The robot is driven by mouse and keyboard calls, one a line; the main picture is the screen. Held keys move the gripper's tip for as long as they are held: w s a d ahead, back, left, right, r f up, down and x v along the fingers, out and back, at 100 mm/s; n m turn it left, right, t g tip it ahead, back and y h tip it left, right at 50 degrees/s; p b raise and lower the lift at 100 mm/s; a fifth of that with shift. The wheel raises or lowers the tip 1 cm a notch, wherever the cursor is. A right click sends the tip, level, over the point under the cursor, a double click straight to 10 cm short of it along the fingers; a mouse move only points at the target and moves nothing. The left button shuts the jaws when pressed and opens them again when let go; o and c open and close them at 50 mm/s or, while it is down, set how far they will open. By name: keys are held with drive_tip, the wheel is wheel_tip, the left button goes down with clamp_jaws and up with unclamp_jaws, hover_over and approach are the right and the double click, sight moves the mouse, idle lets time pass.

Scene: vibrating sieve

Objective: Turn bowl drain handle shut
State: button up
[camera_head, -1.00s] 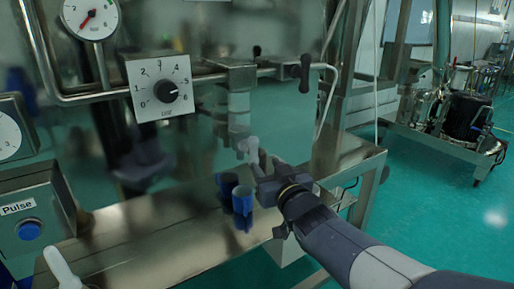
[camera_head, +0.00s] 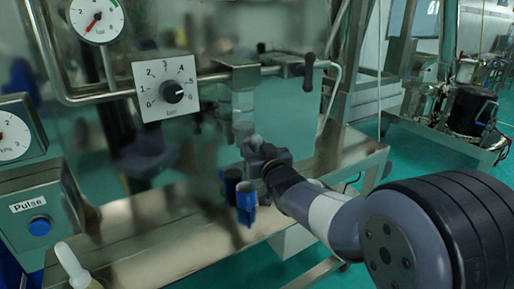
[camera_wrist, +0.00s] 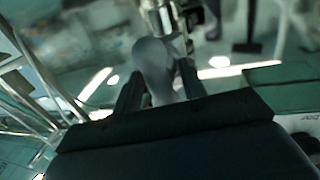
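The bowl drain handle, a grey lever with a rounded end, shows at the tip of my gripper in the head view (camera_head: 256,141). It hangs below a vertical metal pipe fitting (camera_head: 243,105). My gripper (camera_head: 262,153) reaches it from the lower right. In the wrist view the grey handle (camera_wrist: 155,65) stands between the two dark fingers of my gripper (camera_wrist: 162,88) and fills the gap, so the fingers look shut on it. The gripper hides the lower part of the handle in the head view.
A dial panel (camera_head: 165,88), a pressure gauge (camera_head: 97,18) and a Pulse button box (camera_head: 40,215) are at left. A black-knobbed handle (camera_head: 308,70) is above right.

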clamp_jaws()
idle(0.3)
drive_tip(key=shift+f+b, duration=0.2)
drive_tip(key=shift+b, duration=0.5)
drive_tip(key=n+b, duration=0.2)
drive_tip(key=b, duration=0.1)
drive_tip(key=shift+f+b, duration=0.2)
drive_tip(key=shift+b, duration=0.1)
drive_tip(key=n+b, duration=0.3)
drive_tip(key=b, duration=0.2)
drive_tip(key=shift+s+n+t+y, duration=0.1)
drive_tip(key=shift+n+t+y, duration=0.3)
drive_tip(key=n+b, duration=0.2)
drive_tip(key=n, duration=0.1)
drive_tip(key=n+y+b, duration=0.1)
drive_tip(key=n+b, duration=0.2)
drive_tip(key=n, duration=0.1)
drive_tip(key=shift+a+r+y+b, duration=0.1)
drive_tip(key=shift+y+b, duration=0.2)
drive_tip(key=shift+b, duration=0.05)
drive_tip(key=n+y+b, duration=0.1)
drive_tip(key=n, duration=0.2)
drive_tip(key=n+b, duration=0.1)
drive_tip(key=n, duration=0.3)
drive_tip(key=shift+g+y, duration=0.3)
drive_tip(key=shift+y, duration=0.1)
drive_tip(key=shift+n, duration=0.3)
